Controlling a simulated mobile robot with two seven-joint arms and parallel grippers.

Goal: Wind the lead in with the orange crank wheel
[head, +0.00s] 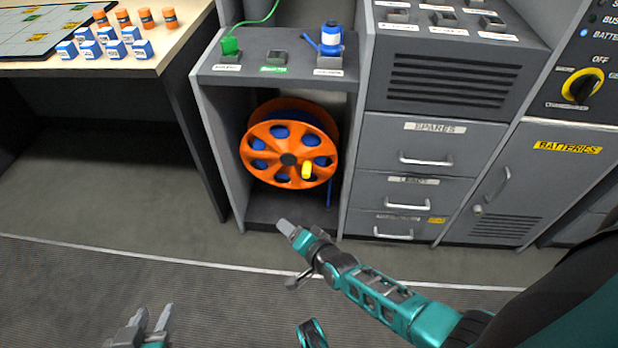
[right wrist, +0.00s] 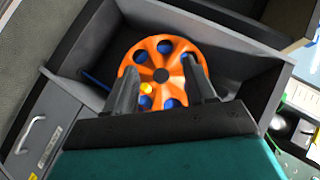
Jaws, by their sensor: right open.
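The orange crank wheel (head: 289,121) stands in an open-fronted grey bay, with a dark hub and several round holes. Its yellow handle knob (head: 306,170) is at the lower right of the face. The blue lead (head: 283,132) shows through the holes, and a blue length hangs at the wheel's right. My right gripper (head: 290,254) is open and empty, in front of and below the wheel. In the right wrist view, the wheel (right wrist: 162,54) and knob (right wrist: 146,88) show between the open fingers, apart from them. My left gripper (head: 151,316) is open and empty at the bottom left.
A blue plug (head: 331,38) and a green plug (head: 230,46) with a green cord stand on the shelf above the wheel. Grey drawers (head: 433,146) stand right of the bay. A table (head: 150,62) with small blue boxes and orange cylinders is at the left. The floor between is clear.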

